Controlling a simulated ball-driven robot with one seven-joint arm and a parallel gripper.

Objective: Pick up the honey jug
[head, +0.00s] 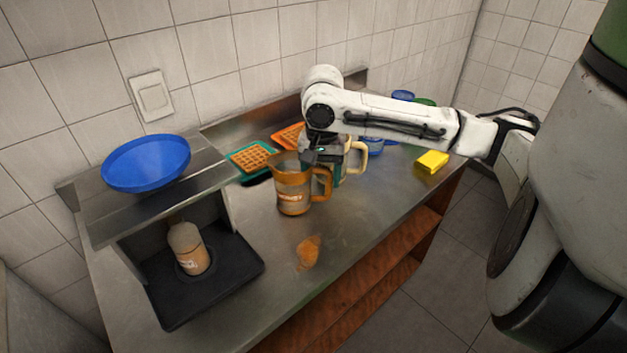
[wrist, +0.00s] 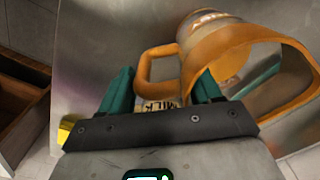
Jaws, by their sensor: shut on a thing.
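The honey jug (head: 291,203), a see-through jug with an orange rim, orange handle and small label, is near the middle of the metal counter. My gripper (head: 318,163) is at its handle side, coming from above. In the wrist view the teal fingers of my gripper (wrist: 162,90) are on either side of the jug's orange handle (wrist: 147,68), shut on the jug. The wide orange rim (wrist: 235,38) is beside the right finger. The exact contact is partly hidden, and I cannot tell whether the jug's base touches the counter.
A jug with a cream handle (head: 362,158) stands close behind my gripper; a MILK label (wrist: 160,105) shows between the fingers. Waffles on a green tray (head: 238,172), a yellow block (head: 432,162), an orange patch (head: 308,252) and a bottle (head: 187,247) under a shelf are around.

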